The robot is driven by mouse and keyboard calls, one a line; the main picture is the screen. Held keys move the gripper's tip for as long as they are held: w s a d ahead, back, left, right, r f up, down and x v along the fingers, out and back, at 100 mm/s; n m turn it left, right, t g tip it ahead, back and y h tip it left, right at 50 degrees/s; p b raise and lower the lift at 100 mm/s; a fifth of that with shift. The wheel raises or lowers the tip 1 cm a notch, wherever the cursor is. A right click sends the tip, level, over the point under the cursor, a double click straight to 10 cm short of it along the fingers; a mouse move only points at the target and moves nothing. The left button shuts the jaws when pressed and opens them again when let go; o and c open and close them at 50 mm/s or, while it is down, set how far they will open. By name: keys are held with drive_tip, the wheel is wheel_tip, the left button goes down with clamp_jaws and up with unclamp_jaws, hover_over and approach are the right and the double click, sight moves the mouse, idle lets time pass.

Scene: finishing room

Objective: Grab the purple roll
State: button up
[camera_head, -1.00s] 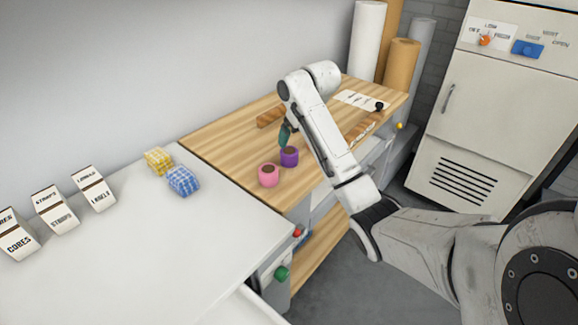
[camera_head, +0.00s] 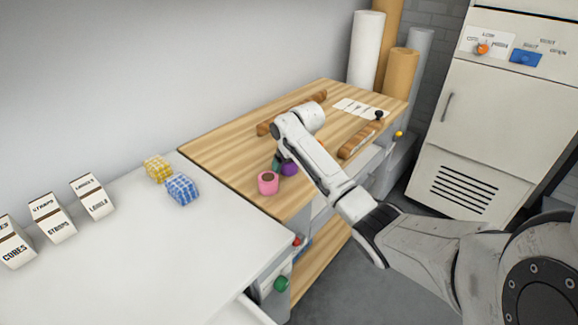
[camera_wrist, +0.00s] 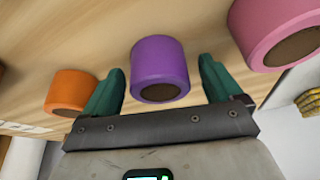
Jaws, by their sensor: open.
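The purple roll (camera_wrist: 159,68) stands on the wooden worktop between the two green fingers of my gripper (camera_wrist: 160,88) in the wrist view. The fingers are open, with a gap on each side of the roll. In the head view the purple roll (camera_head: 289,169) shows partly beside my arm, and one green fingertip (camera_head: 277,165) shows between it and the pink roll. The pink roll (camera_head: 268,184) is just to the left in the head view, and in the wrist view it is at the upper right (camera_wrist: 275,30). An orange roll (camera_wrist: 70,92) stands left of the fingers in the wrist view.
The wooden worktop (camera_head: 225,150) also holds brown bars (camera_head: 360,140) and a white card (camera_head: 357,108). Yellow (camera_head: 158,168) and blue (camera_head: 181,189) checked blocks and several labelled boxes (camera_head: 92,196) stand on the white table (camera_head: 130,265). Tall rolls (camera_head: 366,50) stand behind the worktop.

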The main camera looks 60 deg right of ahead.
drive_tip(key=shift+f, duration=0.1)
drive_tip(key=c, duration=1)
drive_tip(key=shift+c, duration=0.4)
